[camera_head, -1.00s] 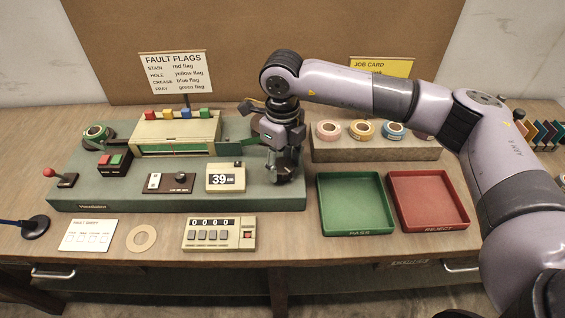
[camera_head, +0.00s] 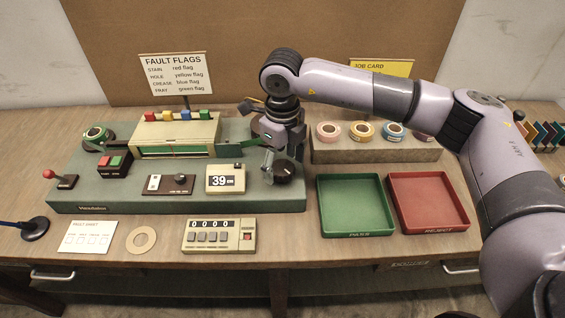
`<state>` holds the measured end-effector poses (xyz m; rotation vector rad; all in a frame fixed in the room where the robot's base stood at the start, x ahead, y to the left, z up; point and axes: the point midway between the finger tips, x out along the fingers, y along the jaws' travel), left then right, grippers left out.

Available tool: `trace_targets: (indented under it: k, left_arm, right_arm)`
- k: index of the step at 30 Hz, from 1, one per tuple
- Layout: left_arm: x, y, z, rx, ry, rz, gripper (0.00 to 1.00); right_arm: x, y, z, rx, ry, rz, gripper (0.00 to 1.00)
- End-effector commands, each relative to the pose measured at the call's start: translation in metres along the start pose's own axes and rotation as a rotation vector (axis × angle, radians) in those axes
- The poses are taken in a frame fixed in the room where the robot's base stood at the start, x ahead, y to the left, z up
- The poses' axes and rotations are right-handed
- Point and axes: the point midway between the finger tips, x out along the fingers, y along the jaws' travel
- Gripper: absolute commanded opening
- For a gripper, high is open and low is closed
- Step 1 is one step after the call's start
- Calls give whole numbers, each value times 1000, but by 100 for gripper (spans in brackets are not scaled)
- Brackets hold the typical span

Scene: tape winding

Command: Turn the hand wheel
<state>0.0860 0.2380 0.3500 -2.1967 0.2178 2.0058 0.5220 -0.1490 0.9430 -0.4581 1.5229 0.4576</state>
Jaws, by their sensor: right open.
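The hand wheel (camera_head: 285,172) is a dark round shape at the right end of the green winding machine (camera_head: 120,200). It is partly hidden by my right gripper (camera_head: 272,168), which hangs over it from above. The fingers are open, with one finger at the wheel's left side; I cannot tell whether they touch it. A white counter (camera_head: 225,178) on the machine, just left of the wheel, reads 39 m. My left gripper is not in view.
A green pass tray (camera_head: 356,233) and a red reject tray (camera_head: 440,230) lie to the right. Tape rolls (camera_head: 362,130) stand on a block behind them. A keypad counter (camera_head: 220,235) showing zeros sits in front of the machine.

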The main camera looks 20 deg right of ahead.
Motion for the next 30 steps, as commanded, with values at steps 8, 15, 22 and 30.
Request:
trace_targets:
  k: [8,15,22,30]
  left_arm:
    - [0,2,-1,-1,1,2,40]
    - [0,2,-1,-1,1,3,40]
    - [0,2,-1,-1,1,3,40]
    - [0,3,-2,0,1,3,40]
  right_arm:
    - [-54,0,1,-1,-6,-1,68]
    - [-98,0,1,-1,-3,-2,68]
    - [-114,0,0,0,-1,0,68]
    - [-115,0,0,-1,-1,0,68]
